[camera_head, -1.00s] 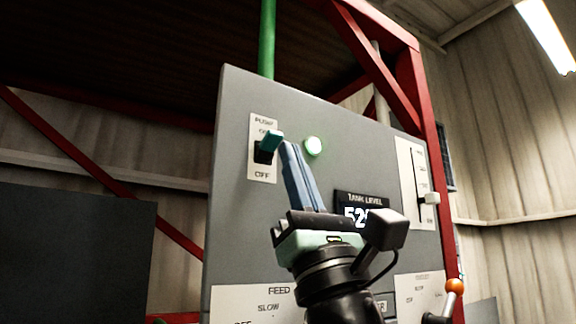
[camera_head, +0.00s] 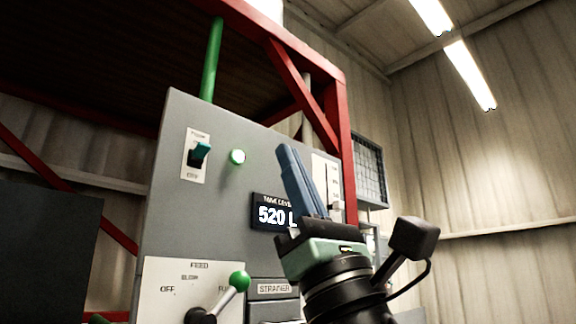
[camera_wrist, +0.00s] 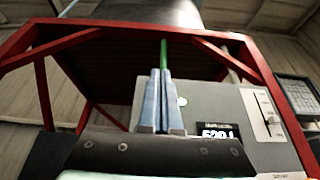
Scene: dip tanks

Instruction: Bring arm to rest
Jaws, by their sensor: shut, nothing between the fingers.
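My gripper (camera_head: 290,158) is shut and empty, with its blue fingers together and pointing up. In the head view it stands in front of the right part of the grey control panel (camera_head: 210,225), just right of the tank level display (camera_head: 273,213), which reads 520 L. In the wrist view my gripper (camera_wrist: 160,75) points up in front of the panel's left edge.
Below on the panel are the feed selector (camera_head: 230,290) with a green knob and a strainer label (camera_head: 275,288). A slider (camera_head: 335,207) stands at the right, partly behind my fingers. A red steel frame (camera_head: 345,140) rises behind.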

